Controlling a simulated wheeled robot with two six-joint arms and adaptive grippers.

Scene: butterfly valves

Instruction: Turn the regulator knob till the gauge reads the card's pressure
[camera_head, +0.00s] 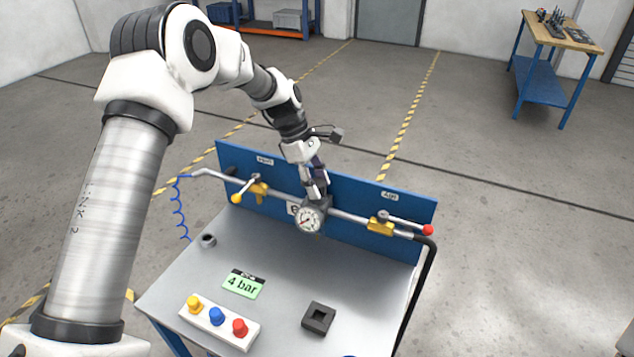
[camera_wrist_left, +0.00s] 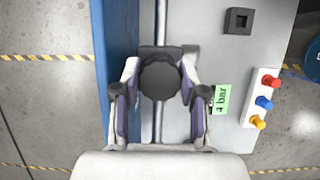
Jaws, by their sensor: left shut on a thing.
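The round pressure gauge (camera_head: 309,219) faces forward on the pipe in front of the blue panel; its needle is too small to read. The green card (camera_head: 243,284) on the table says "4 bar" and also shows in the left wrist view (camera_wrist_left: 222,100). My left gripper (camera_head: 316,192) reaches down from above, just over the gauge. In the left wrist view its fingers (camera_wrist_left: 160,84) stand on both sides of the dark round regulator knob (camera_wrist_left: 160,80), shut on it. The gripper hides the knob in the head view. My right gripper is not in view.
A yellow-tipped valve lever (camera_head: 238,198) is left of the gauge, a red-tipped one (camera_head: 427,230) right. A white box with yellow, blue and red buttons (camera_head: 218,322) and a black square block (camera_head: 318,318) are on the grey table. The blue panel (camera_head: 350,230) stands behind.

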